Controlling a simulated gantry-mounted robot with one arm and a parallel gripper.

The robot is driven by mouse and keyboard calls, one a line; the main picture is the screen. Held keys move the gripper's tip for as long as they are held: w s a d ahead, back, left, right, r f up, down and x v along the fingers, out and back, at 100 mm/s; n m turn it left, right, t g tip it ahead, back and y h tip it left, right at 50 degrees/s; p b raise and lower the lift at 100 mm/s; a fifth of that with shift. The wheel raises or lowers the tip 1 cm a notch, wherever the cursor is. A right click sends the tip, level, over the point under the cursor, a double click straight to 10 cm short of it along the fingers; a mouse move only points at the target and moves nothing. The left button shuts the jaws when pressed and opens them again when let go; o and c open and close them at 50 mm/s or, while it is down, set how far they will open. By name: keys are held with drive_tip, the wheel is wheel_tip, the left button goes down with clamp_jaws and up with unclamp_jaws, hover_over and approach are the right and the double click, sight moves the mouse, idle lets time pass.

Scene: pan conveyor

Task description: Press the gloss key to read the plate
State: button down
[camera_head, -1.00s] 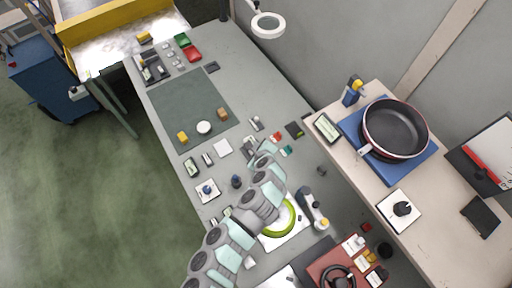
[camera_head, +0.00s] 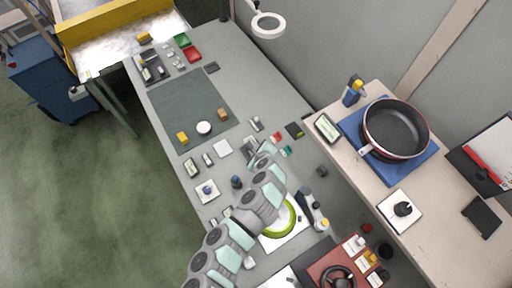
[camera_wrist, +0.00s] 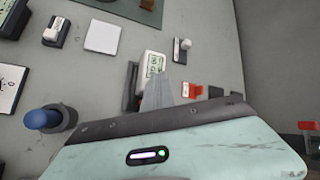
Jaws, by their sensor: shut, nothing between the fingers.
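My gripper (camera_wrist: 158,88) is shut and empty, pointing down over the bench. Its fingertips are right at a small white instrument (camera_wrist: 152,64) with a green display, and partly cover its near end. Whether they touch it I cannot tell. In the head view my gripper (camera_head: 254,152) hides most of this spot. No key lettered gloss can be read in either view. A pale square plate (camera_wrist: 102,37) lies flat to the left of the instrument; it also shows in the head view (camera_head: 222,148).
A blue-topped knob (camera_wrist: 43,118) stands left of my gripper. A small dark-based device (camera_wrist: 182,49) and a red piece (camera_wrist: 192,90) lie close on the right. A dark mat (camera_head: 190,105) with small blocks lies farther up the bench. A pan (camera_head: 396,128) stands on the side table.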

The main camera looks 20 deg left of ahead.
drive_tip(key=shift+r+p, duration=0.6)
drive_tip(key=shift+r, duration=0.25)
wheel_tip(320, 180, up, 5)
drive_tip(key=p, duration=0.4)
idle(0.7)
